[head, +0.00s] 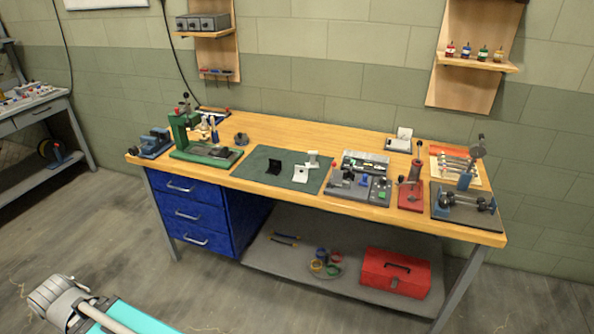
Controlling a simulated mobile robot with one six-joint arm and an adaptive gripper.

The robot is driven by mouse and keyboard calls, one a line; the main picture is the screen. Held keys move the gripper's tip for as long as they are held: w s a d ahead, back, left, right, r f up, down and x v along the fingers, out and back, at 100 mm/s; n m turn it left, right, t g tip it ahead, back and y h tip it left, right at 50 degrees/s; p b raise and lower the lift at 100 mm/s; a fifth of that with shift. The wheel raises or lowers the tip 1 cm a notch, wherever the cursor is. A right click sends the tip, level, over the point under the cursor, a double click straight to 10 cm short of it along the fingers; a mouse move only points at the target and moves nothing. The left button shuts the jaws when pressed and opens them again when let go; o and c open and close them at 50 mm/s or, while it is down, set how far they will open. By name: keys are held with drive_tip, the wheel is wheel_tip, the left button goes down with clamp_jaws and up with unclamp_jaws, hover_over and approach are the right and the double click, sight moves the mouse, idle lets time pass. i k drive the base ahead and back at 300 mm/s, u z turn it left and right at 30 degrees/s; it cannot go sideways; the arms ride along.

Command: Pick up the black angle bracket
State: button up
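The black angle bracket (275,166) sits on the dark green mat (250,176) near the middle of the workbench. It appears as a small black L shape with one leg upright. A white angle bracket (301,174) stands to its right on the same mat, apart from it. Another small white piece (312,160) stands just behind that one. Part of my own arm or body shows at the lower left, well away from the bench. My gripper's fingers are not visible.
A green press (183,134) stands left of the mat. A grey fixture panel (358,182) and a red lever press (411,185) stand to its right. The wooden benchtop (285,130) is clear behind the mat. Blue drawers (188,213) and a red toolbox (394,272) are below.

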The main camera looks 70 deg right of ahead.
sight(275, 168)
drive_tip(key=k, duration=1.3)
drive_tip(key=z, duration=2.15)
drive_tip(key=i, duration=0.8)
drive_tip(key=z, duration=0.1)
